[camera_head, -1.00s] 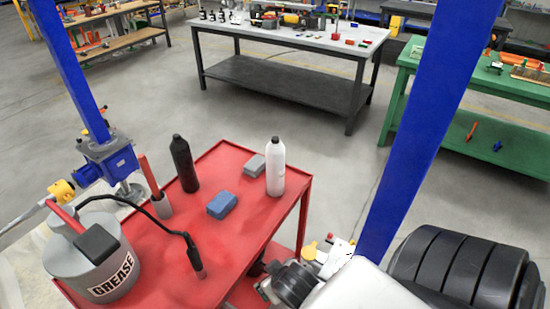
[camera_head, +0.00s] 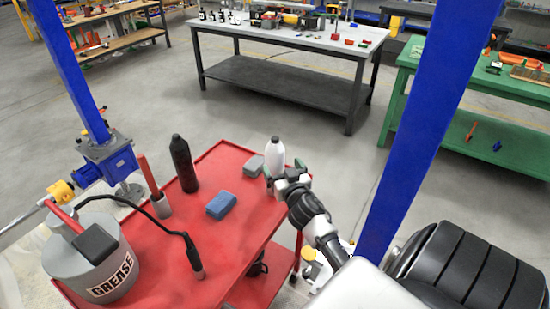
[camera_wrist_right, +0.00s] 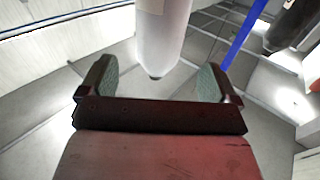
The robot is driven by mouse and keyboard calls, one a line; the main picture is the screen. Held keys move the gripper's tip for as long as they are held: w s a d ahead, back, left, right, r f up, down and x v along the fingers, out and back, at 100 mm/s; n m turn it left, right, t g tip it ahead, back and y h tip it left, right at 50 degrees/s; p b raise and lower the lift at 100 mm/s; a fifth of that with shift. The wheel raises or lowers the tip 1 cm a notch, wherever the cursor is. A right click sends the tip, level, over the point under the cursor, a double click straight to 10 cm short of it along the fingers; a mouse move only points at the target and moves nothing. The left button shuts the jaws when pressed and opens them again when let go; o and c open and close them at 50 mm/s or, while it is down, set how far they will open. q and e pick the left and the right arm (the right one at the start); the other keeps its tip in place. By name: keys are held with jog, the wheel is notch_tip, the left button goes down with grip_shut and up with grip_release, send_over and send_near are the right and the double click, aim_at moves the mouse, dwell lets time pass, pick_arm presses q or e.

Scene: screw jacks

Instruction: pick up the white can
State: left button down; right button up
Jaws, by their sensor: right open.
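The white can (camera_head: 275,153) stands upright near the far right corner of the red cart (camera_head: 255,225). Its lower part is hidden behind my right gripper (camera_head: 286,176), which is open at the can's near side. In the right wrist view the white can (camera_wrist_right: 162,40) shows between the lines of the two spread fingers of my right gripper (camera_wrist_right: 155,82), with a gap on each side. I cannot tell how deep the can sits between the fingers. My left gripper is not in view.
A grey block (camera_head: 253,166) sits just left of the can. A blue block (camera_head: 221,205) and a black bottle (camera_head: 183,164) stand farther left. A grease bucket (camera_head: 90,260) with a hose is at the near left. A blue post (camera_head: 425,120) rises right of my arm.

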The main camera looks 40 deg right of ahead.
aim_at(278, 162)
jog(key=x, duration=0.7)
jog(key=shift+w+f, duration=0.1)
jog(key=shift+f, duration=0.3)
jog(key=shift+c, duration=0.4)
jog(key=shift+r, duration=0.1)
jog(key=c, duration=1.6)
